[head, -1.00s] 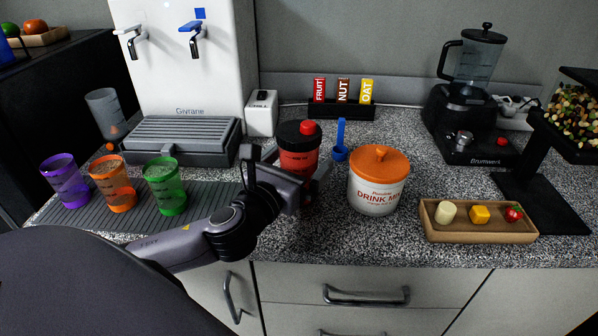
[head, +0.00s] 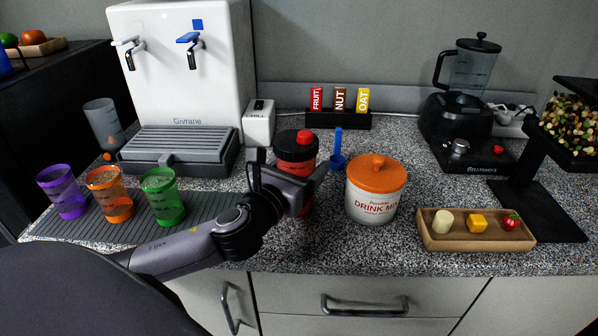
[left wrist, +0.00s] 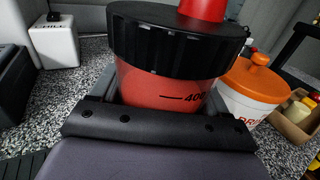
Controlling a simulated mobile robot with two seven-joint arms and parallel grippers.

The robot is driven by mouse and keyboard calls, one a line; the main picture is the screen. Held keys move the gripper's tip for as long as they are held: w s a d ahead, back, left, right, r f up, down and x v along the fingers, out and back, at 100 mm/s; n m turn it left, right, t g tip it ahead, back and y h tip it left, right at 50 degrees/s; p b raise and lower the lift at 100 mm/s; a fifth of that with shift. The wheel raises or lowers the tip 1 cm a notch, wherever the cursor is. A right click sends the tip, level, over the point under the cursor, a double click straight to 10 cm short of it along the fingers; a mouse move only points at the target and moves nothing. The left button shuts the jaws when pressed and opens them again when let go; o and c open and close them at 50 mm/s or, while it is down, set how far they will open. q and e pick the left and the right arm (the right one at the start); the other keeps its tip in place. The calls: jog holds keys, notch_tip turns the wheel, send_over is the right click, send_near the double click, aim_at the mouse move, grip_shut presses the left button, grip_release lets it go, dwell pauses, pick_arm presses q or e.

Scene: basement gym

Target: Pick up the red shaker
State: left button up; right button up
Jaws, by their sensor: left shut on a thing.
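The red shaker (head: 297,150) has a black lid with a red cap and stands upright on the speckled counter, left of the drink mix jar. My left gripper (head: 288,182) reaches in from the front left, and its jaws are shut around the shaker's body below the lid. In the left wrist view the shaker (left wrist: 170,85) fills the middle, with part of a scale marking visible, between the fingers. The gripper hides much of its lower body in the head view. I cannot tell whether its base touches the counter. My right gripper is not in view.
The drink mix jar (head: 375,190) with an orange lid is close on the right, and a blue scoop (head: 338,150) stands behind. Purple, orange and green cups (head: 162,196) are at left. A wooden tray (head: 475,240) and blender (head: 468,110) are at right. A water dispenser (head: 185,70) stands behind.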

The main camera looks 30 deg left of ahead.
pick_arm(q)
notch_tip(320, 180, up, 20)
jog(key=p, duration=0.5)
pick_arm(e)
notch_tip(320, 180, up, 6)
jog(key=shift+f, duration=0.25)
pick_arm(q)
jog(key=s+d+f+m+h, duration=0.1)
jog(key=s+d+f, duration=0.3)
jog(key=f, duration=0.4)
jog(key=s+d+f+h, duration=0.1)
jog(key=s+d+f, duration=0.25)
jog(key=f, duration=0.45)
notch_tip(320, 180, up, 7)
jog(key=d, duration=0.1)
notch_tip(320, 180, down, 8)
jog(key=r, duration=0.1)
notch_tip(320, 180, up, 7)
notch_tip(320, 180, down, 7)
jog(key=shift+d, duration=0.1)
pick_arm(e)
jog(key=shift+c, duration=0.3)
